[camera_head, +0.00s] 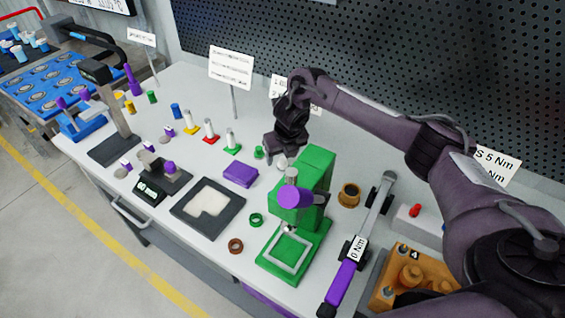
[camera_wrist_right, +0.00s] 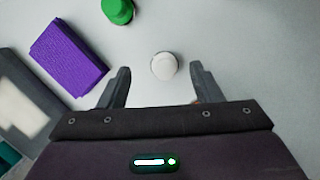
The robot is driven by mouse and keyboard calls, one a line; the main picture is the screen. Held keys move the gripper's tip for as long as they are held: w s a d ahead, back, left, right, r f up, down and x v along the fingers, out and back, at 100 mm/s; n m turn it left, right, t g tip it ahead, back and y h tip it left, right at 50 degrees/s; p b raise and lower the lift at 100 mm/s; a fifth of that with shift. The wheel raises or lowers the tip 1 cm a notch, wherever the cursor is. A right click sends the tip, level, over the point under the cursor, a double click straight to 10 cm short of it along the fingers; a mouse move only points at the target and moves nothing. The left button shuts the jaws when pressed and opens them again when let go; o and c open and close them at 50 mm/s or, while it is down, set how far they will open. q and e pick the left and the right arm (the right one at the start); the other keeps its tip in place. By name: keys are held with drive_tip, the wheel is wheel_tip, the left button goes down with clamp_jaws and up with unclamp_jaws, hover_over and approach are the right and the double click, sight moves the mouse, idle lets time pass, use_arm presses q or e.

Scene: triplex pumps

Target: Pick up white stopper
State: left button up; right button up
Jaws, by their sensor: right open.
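The white stopper (camera_wrist_right: 164,66) stands on the grey bench top in the right wrist view, seen from above as a round white cap. My right gripper (camera_wrist_right: 160,82) is open, with one finger on each side of the stopper in that view and a gap to both. In the head view the stopper (camera_head: 282,163) shows just below my right gripper (camera_head: 276,150), partly hidden by the green press. My left gripper is not in view.
The green press (camera_head: 310,185) stands just in front and right. Several colored stoppers (camera_head: 210,132) stand to the left. A perforated wall (camera_head: 400,70) rises behind the bench.

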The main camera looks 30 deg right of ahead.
sight(283, 158)
drive_tip(key=shift+w+d+f, duration=0.15)
drive_tip(key=shift+f, duration=0.4)
drive_tip(key=shift+w+d+f, duration=0.1)
drive_tip(key=shift+d+f, duration=0.05)
drive_tip(key=shift+f, duration=0.6)
drive_tip(key=shift+w, duration=0.1)
drive_tip(key=c, duration=1.1)
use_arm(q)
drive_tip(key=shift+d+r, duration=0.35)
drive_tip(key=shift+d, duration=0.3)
